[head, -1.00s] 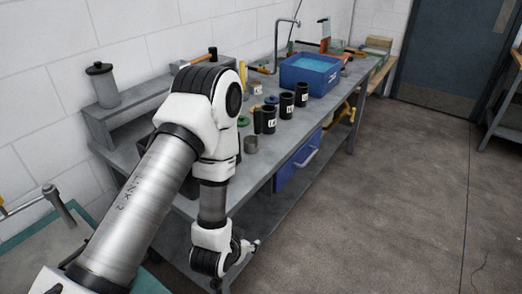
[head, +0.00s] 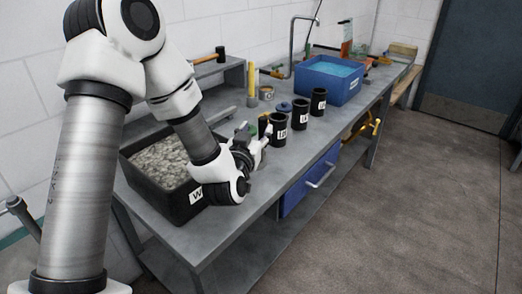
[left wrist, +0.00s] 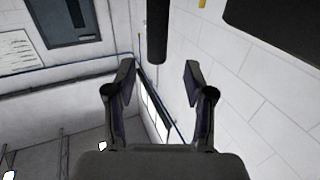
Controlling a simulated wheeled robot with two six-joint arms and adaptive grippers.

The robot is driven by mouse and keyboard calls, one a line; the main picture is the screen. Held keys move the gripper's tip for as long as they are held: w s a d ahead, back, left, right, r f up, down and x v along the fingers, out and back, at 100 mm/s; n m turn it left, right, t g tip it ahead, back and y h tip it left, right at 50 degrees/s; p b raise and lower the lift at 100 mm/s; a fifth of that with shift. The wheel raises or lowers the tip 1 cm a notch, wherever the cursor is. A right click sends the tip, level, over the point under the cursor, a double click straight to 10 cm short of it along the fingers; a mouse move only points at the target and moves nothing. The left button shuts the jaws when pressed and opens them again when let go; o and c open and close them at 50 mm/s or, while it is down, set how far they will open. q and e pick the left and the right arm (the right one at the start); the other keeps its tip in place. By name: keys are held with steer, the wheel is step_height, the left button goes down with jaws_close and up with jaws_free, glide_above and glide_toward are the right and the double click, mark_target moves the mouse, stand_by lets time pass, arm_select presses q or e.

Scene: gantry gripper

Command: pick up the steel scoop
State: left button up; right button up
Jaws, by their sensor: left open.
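I cannot make out the steel scoop in either current view; my left arm and gripper cover part of the bench. My left gripper (head: 258,140) is over the bench, at the right side of the black bin (head: 178,214) of grey gravel and close to the black canisters. In the left wrist view its two fingers (left wrist: 160,85) stand apart with nothing held between them. My right gripper is in neither view.
Black labelled canisters (head: 300,114) stand in a row on the grey bench (head: 243,224). A blue tub (head: 328,82) of pale blue contents is farther back. A blue drawer (head: 312,182) hangs below the bench top. The bench front strip is clear.

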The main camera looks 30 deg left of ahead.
mark_target(261, 123)
arm_select(q)
steer(key=shift+w+a+r+p, duration=0.1)
steer(key=shift+w+r+p, duration=0.3)
steer(key=shift+w, duration=0.3)
steer(key=w, duration=0.1)
steer(key=w+a+f, duration=0.1)
steer(key=w, duration=0.2)
steer(key=shift+w+a+f+p, duration=0.15)
steer(key=shift+w+a+p, duration=0.1)
steer(key=shift+p, duration=0.1)
steer(key=shift+s+d+r, duration=0.15)
steer(key=shift+s+r, duration=0.05)
steer(key=shift+s, duration=0.2)
steer(key=c, duration=0.5)
jaws_close()
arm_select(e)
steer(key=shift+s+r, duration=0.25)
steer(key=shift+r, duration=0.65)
